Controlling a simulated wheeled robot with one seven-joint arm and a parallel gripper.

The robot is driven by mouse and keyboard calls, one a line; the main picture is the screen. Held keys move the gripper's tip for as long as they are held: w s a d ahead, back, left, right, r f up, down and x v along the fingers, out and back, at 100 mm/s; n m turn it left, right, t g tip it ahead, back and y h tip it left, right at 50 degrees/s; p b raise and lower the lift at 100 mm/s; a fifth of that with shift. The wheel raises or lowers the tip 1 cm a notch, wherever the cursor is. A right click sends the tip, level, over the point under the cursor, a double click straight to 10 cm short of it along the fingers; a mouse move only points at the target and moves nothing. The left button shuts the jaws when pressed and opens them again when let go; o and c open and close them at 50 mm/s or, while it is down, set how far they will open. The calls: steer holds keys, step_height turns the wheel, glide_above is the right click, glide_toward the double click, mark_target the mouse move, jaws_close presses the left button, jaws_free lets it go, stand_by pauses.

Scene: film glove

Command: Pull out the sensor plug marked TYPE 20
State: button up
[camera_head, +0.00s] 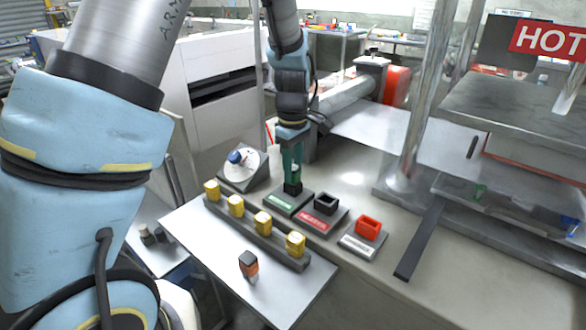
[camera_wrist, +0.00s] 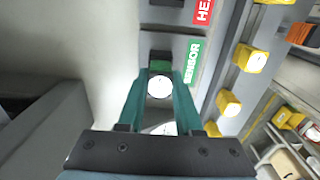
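The sensor socket, a black block on a base with a green SENSOR label (camera_wrist: 193,62), stands on the bench in the head view (camera_head: 281,203). My gripper (camera_head: 292,172) points down over it with two teal fingers. In the wrist view a white round disc (camera_wrist: 160,86), seemingly a plug's top, sits between the fingertips; its marking is too small to read. The fingers are apart with the disc between them; I cannot tell whether they press on it. The plug's body is mostly hidden by the fingers.
Beside it stand a black socket labelled HEATER (camera_head: 325,203) and a red socket (camera_head: 368,228). Several yellow plugs (camera_head: 263,222) stand in a dark rack in front. An orange-and-black plug (camera_head: 249,264) is on the front table. A tilted dial (camera_head: 243,166) stands left of the gripper.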

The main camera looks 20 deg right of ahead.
jaws_close()
steer(key=shift+r+p, duration=0.5)
steer(key=shift+p, duration=0.1)
stand_by(0.6)
steer(key=shift+r+p, duration=1.9)
steer(key=shift+r, duration=0.25)
steer(key=shift+r+p, duration=1.45)
steer(key=shift+r, duration=0.05)
